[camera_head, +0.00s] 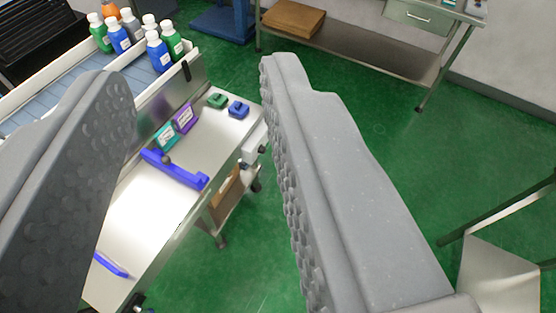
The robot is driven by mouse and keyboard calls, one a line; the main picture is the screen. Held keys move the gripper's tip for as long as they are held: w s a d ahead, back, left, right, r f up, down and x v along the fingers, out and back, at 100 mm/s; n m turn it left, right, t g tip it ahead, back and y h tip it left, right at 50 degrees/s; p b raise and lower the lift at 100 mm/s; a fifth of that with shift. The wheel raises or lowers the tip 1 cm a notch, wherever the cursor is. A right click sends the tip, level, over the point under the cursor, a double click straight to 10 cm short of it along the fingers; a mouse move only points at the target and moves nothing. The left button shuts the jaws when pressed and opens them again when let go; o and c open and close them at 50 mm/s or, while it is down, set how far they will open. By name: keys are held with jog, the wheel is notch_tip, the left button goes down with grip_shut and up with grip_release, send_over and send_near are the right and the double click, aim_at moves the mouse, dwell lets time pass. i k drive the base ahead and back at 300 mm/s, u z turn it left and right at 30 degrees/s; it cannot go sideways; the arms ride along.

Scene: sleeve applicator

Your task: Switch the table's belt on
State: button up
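The table (135,215) has a shiny steel top and runs from the lower left to the upper middle. Its grey-blue belt (70,108) lies between pale rails along the far left side and carries several bottles (157,54) with white caps. A pale box (256,143) with a small dark part sits on the table's right edge, partly hidden by my right finger; I cannot tell whether it is the switch. A dark knob-like part (138,302) shows at the bottom edge. My gripper (195,80) is open and empty, its textured fingers wide apart in front of the table.
On the steel top are a blue bar (175,170) with a dark ball, teal (166,136) and purple (185,118) boxes, and small green (217,100) and blue (238,109) pieces. A bench (350,52) stands behind.

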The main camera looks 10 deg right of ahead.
aim_at(262, 149)
jog(key=z, duration=0.6)
jog(key=i, duration=1)
jog(key=u, duration=0.05)
